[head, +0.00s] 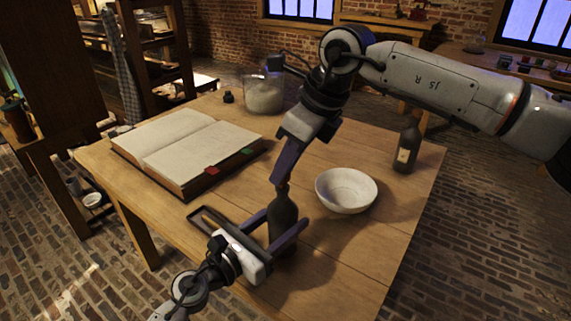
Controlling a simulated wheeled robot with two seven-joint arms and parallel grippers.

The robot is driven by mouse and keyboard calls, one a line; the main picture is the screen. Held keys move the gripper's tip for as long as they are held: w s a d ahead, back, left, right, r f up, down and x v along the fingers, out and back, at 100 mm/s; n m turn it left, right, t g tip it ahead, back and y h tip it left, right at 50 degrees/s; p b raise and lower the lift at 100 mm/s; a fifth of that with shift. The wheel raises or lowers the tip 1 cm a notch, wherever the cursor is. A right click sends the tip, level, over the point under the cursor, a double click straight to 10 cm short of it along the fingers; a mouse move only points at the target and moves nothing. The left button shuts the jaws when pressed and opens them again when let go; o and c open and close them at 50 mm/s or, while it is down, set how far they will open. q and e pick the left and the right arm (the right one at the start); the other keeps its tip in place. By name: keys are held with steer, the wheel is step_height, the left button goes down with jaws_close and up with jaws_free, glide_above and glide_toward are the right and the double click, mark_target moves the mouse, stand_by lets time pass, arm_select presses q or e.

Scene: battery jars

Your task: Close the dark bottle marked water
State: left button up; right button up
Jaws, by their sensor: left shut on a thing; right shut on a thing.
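A dark bottle (283,215) stands upright near the table's front edge; its label does not show. My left gripper (277,224) is shut on the bottle's body, one finger on each side. My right gripper (281,184) points down from above and is shut at the bottle's mouth. The small stopper between its fingertips is mostly hidden, and I cannot tell how deep it sits in the neck. A second dark bottle (409,138) with a pale label stands at the right of the table; its writing is too small to read.
A white bowl (346,190) stands just right of the held bottle. A large open book (185,150) lies at the left, a narrow dark tray (205,220) in front of it. A glass jar (264,95) of pale contents stands at the back. The table's front right is clear.

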steer(key=shift+f, duration=0.65)
steer(key=o, duration=1.1)
steer(key=shift+c, duration=0.2)
steer(key=v, duration=1.2)
arm_select(q)
steer(key=o, duration=1.6)
